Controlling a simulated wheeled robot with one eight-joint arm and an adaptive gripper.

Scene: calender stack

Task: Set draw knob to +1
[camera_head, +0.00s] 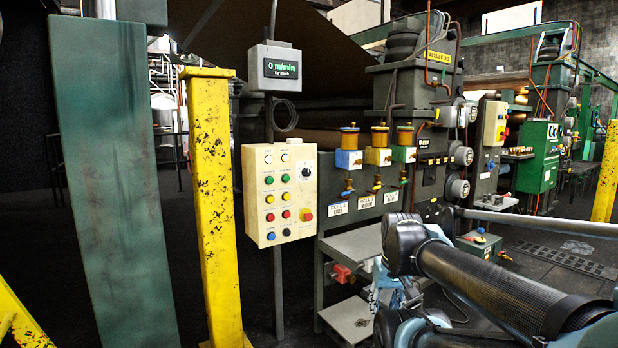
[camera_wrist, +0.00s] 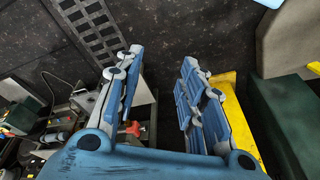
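A cream control panel (camera_head: 279,193) hangs on a dark post left of the picture's middle in the head view. It carries rows of coloured buttons, a black rotary knob (camera_head: 306,172) at its upper right and a red mushroom button (camera_head: 306,214) on yellow below that. The knob's label and scale are too small to read, so its setting and whether it is the draw knob cannot be told. My gripper (camera_wrist: 161,60) is open and empty in the wrist view, pointing at the floor. In the head view it is low, right of and below the panel, apart from it.
A display reading "0 m/min" (camera_head: 282,68) sits above the panel. A chipped yellow post (camera_head: 212,200) stands close at the panel's left. A floor grating (camera_wrist: 88,22) shows in the wrist view.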

